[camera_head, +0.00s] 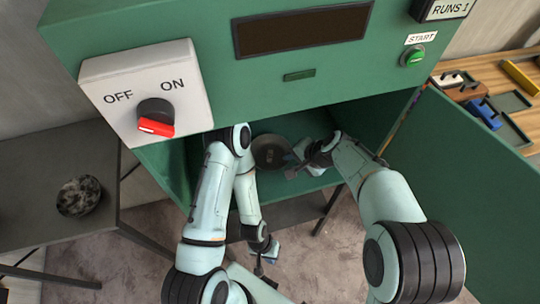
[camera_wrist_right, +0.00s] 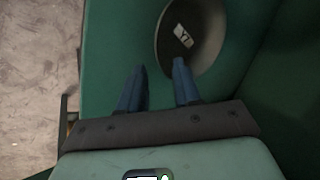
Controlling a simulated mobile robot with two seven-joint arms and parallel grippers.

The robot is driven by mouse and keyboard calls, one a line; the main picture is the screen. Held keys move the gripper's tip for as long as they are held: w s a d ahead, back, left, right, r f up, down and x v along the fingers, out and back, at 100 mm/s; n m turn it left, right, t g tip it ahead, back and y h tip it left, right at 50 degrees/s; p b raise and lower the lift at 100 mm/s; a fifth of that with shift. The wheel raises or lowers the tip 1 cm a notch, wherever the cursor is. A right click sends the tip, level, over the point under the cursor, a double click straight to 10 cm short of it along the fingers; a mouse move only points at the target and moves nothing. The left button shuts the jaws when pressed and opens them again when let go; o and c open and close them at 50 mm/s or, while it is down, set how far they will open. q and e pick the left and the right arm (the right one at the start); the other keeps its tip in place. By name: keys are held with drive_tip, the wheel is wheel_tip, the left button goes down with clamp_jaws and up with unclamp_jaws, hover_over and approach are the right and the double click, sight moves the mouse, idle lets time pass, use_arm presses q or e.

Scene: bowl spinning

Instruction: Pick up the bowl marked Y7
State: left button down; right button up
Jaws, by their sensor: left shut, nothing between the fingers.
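The bowl marked Y7 is dark grey, with a white label (camera_wrist_right: 183,36) inside, in the right wrist view (camera_wrist_right: 208,28). In the head view a dark round bowl (camera_head: 268,150) sits inside the green cabinet; its mark is unreadable there. My right gripper (camera_head: 299,165) reaches into the cabinet just right of the bowl. In the wrist view its blue fingers (camera_wrist_right: 158,67) are apart. The right finger overlaps the near edge of the bowl and the left finger lies outside it; contact cannot be told. My left gripper (camera_head: 264,262) is shut and empty, below the cabinet front.
A mottled dark bowl (camera_head: 79,196) stands on the grey table (camera_head: 40,165) at left. The cabinet (camera_head: 215,70) has an OFF/ON switch (camera_head: 156,118) and a green START button (camera_head: 412,56). Its open door (camera_head: 450,190) bounds the right side. A wooden bench (camera_head: 530,65) with tools is behind.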

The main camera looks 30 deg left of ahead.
sight(286, 163)
drive_tip(key=x, duration=0.5)
drive_tip(key=shift+s+a+f, duration=0.1)
drive_tip(key=shift+f, duration=0.05)
drive_tip(key=shift+c, duration=0.3)
clamp_jaws()
